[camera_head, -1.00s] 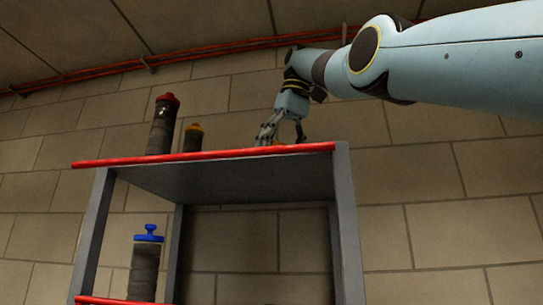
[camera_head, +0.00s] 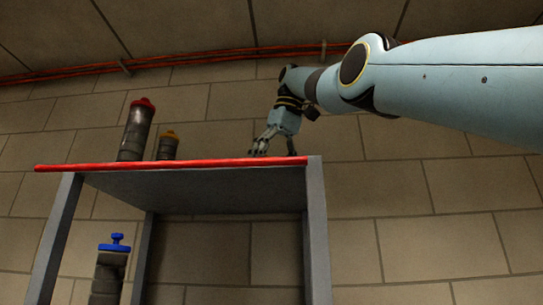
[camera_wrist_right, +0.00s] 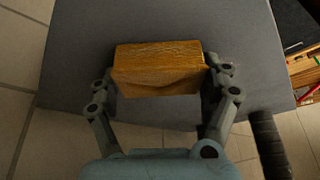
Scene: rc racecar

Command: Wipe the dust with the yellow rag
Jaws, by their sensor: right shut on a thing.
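The yellow rag (camera_wrist_right: 158,70) shows in the right wrist view as a folded, orange-yellow block between my right fingers. My right gripper (camera_wrist_right: 163,84) is shut on it, with one finger at each side. The grey shelf top (camera_wrist_right: 80,50) lies beneath the rag; I cannot tell whether they touch. In the head view my right gripper (camera_head: 275,150) is above the red-edged shelf (camera_head: 180,164), near its right end, and the rag is hidden there. No dust can be made out. My left gripper is not in view.
A red-capped bottle (camera_head: 136,132) and a shorter orange-capped bottle (camera_head: 167,147) stand on the shelf's left part. A blue-topped bottle (camera_head: 111,270) is lower down. A brick wall (camera_head: 400,200) and red pipes (camera_head: 210,60) are behind. A dark ribbed cylinder (camera_wrist_right: 268,145) is at lower right.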

